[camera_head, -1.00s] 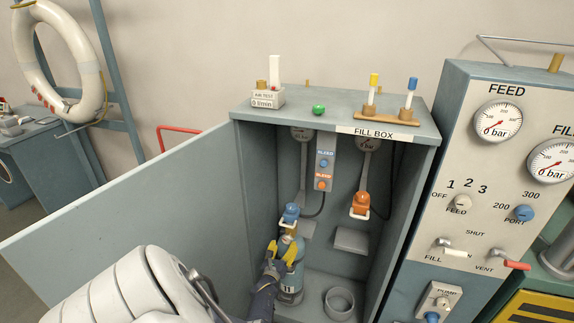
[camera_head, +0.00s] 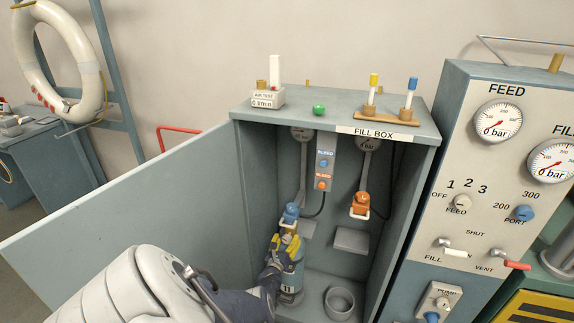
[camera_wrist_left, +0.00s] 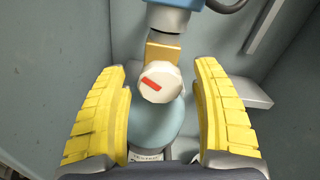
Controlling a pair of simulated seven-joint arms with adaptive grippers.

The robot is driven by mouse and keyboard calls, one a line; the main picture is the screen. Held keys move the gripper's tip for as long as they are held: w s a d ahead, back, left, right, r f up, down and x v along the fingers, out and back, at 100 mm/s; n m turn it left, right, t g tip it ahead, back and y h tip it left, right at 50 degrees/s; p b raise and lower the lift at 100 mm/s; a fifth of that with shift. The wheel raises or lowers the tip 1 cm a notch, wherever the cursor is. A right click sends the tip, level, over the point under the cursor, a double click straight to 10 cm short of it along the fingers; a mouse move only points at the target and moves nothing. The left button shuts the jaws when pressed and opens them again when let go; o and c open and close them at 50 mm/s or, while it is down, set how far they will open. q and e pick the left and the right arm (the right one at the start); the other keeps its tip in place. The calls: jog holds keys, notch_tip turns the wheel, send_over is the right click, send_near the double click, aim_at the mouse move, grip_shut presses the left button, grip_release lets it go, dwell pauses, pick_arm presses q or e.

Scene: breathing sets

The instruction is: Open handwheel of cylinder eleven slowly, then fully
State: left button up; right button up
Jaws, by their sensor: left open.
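Cylinder eleven (camera_head: 290,281), blue with the number 11 low on its front, stands upright inside the open fill box at its left side. A blue connector (camera_head: 290,213) sits above its top. In the left wrist view the white handwheel (camera_wrist_left: 160,82) with a red mark faces me, in front of a brass valve body (camera_wrist_left: 163,52). My left gripper (camera_head: 285,243) is at the cylinder's top. Its yellow fingers (camera_wrist_left: 165,115) are open, one on each side of the handwheel, with gaps showing on both sides. My right gripper is not in view.
The fill box door (camera_head: 130,200) stands open on the left. An orange connector (camera_head: 360,204) hangs on the right inside, above an empty ring holder (camera_head: 339,302). A BLEED panel (camera_head: 324,165) is between the connectors. The gauge panel (camera_head: 490,180) stands to the right.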

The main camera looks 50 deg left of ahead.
pick_arm(q)
jog(key=c, duration=1.3)
jog(key=shift+c, duration=0.2)
